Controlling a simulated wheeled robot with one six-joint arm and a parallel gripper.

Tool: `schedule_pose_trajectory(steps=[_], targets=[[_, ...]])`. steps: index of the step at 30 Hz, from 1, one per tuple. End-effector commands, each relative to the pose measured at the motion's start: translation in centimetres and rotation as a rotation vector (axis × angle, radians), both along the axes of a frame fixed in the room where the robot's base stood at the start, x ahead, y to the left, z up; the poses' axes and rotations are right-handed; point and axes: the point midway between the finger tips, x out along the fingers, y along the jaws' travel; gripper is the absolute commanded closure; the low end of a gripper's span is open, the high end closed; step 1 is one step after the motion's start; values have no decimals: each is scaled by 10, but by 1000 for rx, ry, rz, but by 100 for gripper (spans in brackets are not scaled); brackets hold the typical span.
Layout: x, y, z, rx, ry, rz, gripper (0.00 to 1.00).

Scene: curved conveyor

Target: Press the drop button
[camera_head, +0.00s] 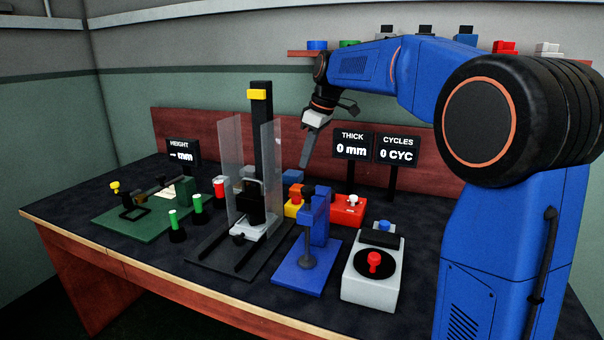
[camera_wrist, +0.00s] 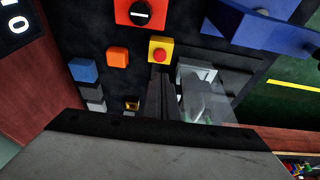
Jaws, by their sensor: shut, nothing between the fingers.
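A yellow box with a round red button on top, which looks like the drop button (camera_wrist: 160,54), is in the upper middle of the wrist view. In the head view the yellow box (camera_head: 293,208) stands between the drop tower (camera_head: 262,130) and the blue press (camera_head: 319,220), partly hidden by the press. My gripper (camera_head: 304,163) is shut and empty, pointing down above and behind the yellow box. In the wrist view my gripper's fingers (camera_wrist: 164,92) are together, with the tips appearing just below the yellow box. A gap in height seems to remain between them.
A red box with a dial (camera_wrist: 138,12) stands close to the yellow box. An orange block (camera_wrist: 117,57) and a blue block (camera_wrist: 84,70) lie beside it. Clear guard panels (camera_head: 230,165) flank the tower. A grey box with a red knob (camera_head: 374,262) is at the front right.

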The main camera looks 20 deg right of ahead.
Motion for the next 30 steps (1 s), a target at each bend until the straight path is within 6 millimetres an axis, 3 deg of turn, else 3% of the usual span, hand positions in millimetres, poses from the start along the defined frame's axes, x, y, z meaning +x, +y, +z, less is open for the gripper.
schedule_pose_trajectory(steps=[9, 30], targets=[[-4, -6, 22, -1, -1, 0, 100], [-4, -6, 22, 0, -1, 0, 100]])
